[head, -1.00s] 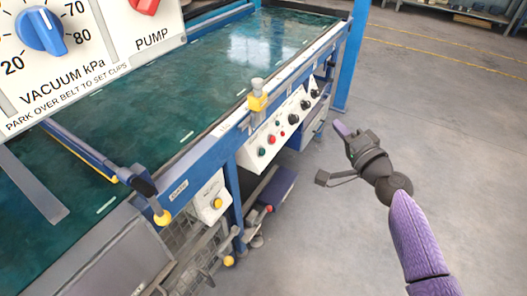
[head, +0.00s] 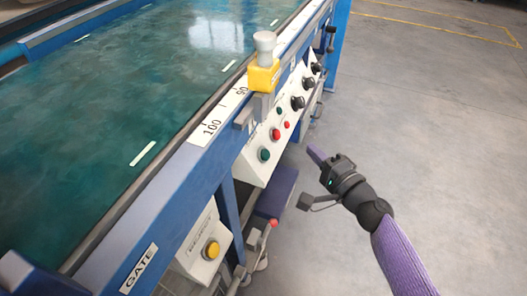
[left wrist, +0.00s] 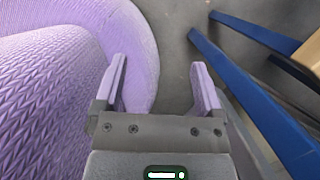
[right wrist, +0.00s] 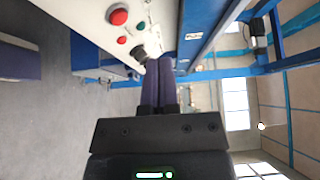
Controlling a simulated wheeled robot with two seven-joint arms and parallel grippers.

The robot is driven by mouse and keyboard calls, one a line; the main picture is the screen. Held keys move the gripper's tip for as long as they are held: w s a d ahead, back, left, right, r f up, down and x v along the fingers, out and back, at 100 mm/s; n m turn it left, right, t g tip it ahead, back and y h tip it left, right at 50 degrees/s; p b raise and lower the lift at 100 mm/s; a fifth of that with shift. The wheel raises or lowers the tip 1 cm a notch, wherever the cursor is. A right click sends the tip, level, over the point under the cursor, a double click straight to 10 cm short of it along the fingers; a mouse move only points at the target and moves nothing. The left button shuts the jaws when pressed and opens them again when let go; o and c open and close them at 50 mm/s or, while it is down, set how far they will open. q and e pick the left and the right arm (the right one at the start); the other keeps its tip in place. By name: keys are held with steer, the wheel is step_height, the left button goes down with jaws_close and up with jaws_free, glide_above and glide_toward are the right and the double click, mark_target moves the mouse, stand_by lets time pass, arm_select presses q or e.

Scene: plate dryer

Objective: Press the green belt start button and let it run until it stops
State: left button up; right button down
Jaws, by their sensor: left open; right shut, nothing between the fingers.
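A larger green button (head: 265,154) sits at the near end of a white control panel (head: 250,172) on the side of the blue-framed belt table. Beside it are a red button (head: 275,134), a smaller red one and a small green light or button (head: 279,111). Labels are too small to read. My right gripper (head: 317,152) is shut and empty, to the right of the panel and apart from it. In the right wrist view its closed fingers (right wrist: 158,66) point toward the panel, with the red button (right wrist: 118,17) ahead. My left gripper (left wrist: 160,75) is open and empty.
A yellow block with a grey knob (head: 264,65) is on the table rail. Below are a box with a yellow button (head: 212,250) and a red-tipped lever (head: 273,223). Floor at right is clear.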

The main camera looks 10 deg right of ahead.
mark_target(265, 155)
arm_select(q)
steer(key=shift+s, duration=0.2)
steer(key=b+x, duration=0.3)
steer(key=shift+w+d+f+b, duration=0.15)
steer(key=shift+d+f+b, duration=0.15)
steer(key=shift+b, duration=0.1)
arm_select(e)
steer(key=w+a+f, duration=0.4)
steer(key=a, duration=0.2)
steer(key=shift+w+a+f, duration=0.15)
steer(key=shift+f, duration=0.05)
arm_select(q)
steer(key=shift+s+r, duration=0.15)
steer(key=shift+s, duration=0.25)
steer(key=shift+w, duration=0.2)
steer(key=shift+w, duration=0.3)
steer(key=shift+s, duration=0.5)
